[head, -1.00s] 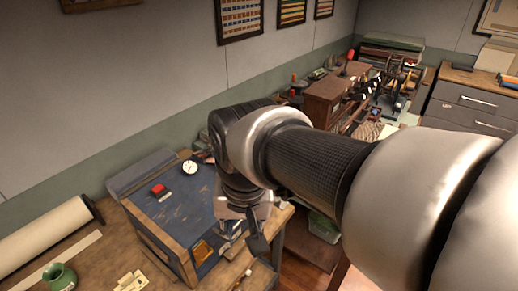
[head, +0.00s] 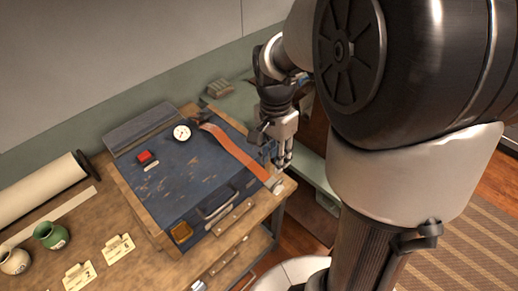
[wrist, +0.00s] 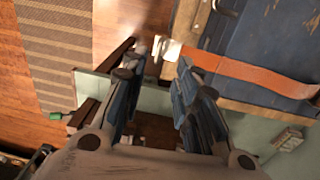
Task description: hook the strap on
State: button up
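The orange strap (head: 240,152) lies across the right part of the blue case's top (head: 185,165). Its pale metal end (head: 277,185) hangs past the case's front right edge. My gripper (head: 284,162) is to the right of the strap, near that end, pointing down. In the wrist view the strap (wrist: 255,76) runs in from the right, and its metal end (wrist: 168,48) appears between and just beyond my fingertips (wrist: 158,62). The fingers are apart; I see nothing clamped. Whether they touch the strap I cannot tell. A hook for the strap is not clearly visible.
The case has a front handle (head: 218,204) and a brass-coloured plate (head: 182,233). Two small jars, number cards (head: 118,248) and a white roll (head: 40,190) occupy the bench's left.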

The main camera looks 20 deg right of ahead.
aim_at(275, 185)
jog(key=f, duration=0.3)
jog(key=f+b, duration=0.1)
jog(key=f, duration=0.2)
jog(key=f+b, duration=0.1)
jog(key=f, duration=0.3)
jog(key=shift+s+d, duration=0.15)
jog(key=shift+s, duration=0.1)
grip_shut()
